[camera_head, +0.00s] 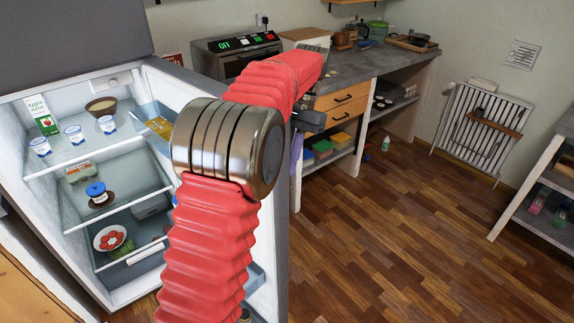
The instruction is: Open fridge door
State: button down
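The fridge (108,78) stands at the left with its inside in full view. Its door (281,230) is swung wide open, its grey edge showing just right of my red arm. Door shelves show on its inner side, one with a yellow packet (158,126). My arm crosses in front of the door and hides much of it. My gripper (312,121) is a dark shape beyond the far end of the arm, on the outer side of the door. Its fingers are mostly hidden, so I cannot tell whether they are open or touch the door.
Inside the fridge are a juice carton (41,115), a brown bowl (101,106), several white cups and a plate of red food (110,238). A counter (365,62) with drawers stands behind. Wooden floor (400,235) is clear at the right, before a radiator (482,130).

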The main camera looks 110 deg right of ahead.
jog(key=shift+s+a, duration=0.3)
jog(key=shift+a, duration=0.05)
jog(key=shift+w, duration=0.1)
jog(key=c, duration=2.2)
grip_release()
jog(key=o, duration=0.3)
jog(key=shift+w+d, duration=0.1)
jog(key=shift+w, duration=0.05)
jog(key=shift+o, duration=0.3)
jog(key=shift+d, duration=0.1)
